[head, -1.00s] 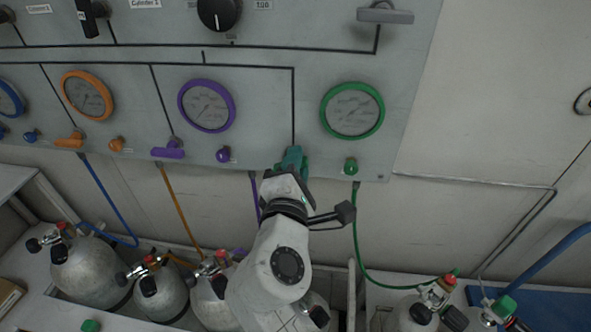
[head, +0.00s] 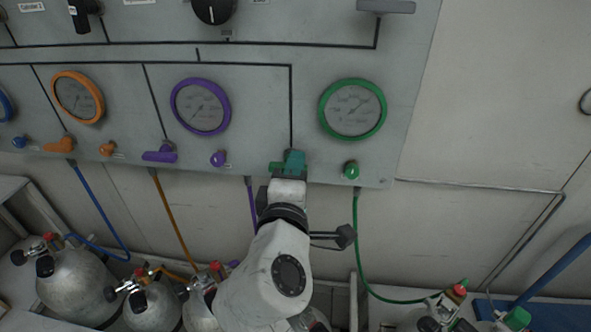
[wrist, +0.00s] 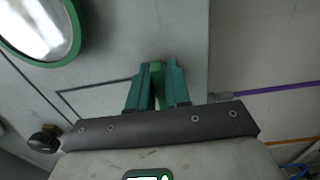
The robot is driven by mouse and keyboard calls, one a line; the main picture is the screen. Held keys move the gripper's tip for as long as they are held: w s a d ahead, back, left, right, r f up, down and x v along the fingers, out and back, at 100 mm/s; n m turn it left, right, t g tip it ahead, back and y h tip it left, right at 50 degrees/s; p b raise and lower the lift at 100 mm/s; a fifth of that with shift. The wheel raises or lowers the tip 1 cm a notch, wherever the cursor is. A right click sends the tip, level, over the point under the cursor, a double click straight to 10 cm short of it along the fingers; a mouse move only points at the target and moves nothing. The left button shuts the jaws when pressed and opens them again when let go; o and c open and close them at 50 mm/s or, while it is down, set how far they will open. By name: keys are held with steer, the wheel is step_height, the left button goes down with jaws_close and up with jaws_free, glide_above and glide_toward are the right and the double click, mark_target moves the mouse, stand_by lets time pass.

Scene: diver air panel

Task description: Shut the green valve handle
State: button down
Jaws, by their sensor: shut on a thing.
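The green valve handle (head: 275,168) is on the grey panel, left of and below the green-ringed gauge (head: 352,109). Its free end sticks out to the left, lying roughly level, like the purple handle beside it. My gripper (head: 294,162) has teal fingers and is shut on the green handle; the fingers hide the rest of it in the head view. In the wrist view the two fingers (wrist: 157,85) close around a strip of green handle (wrist: 157,70), partly hidden between them.
A green knob (head: 351,170) sits to the right of my gripper, with a green hose (head: 357,235) below it. The purple handle (head: 160,156) and purple knob (head: 218,158) are to the left. Gas cylinders (head: 75,285) stand below the panel.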

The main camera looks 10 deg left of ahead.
steer(key=shift+f, duration=0.15)
steer(key=c, duration=1.1)
jaws_free()
steer(key=shift+c, duration=0.2)
steer(key=s, duration=1.1)
steer(key=shift+a+b, duration=0.15)
steer(key=shift+b, duration=0.3)
steer(key=shift+w, duration=0.1)
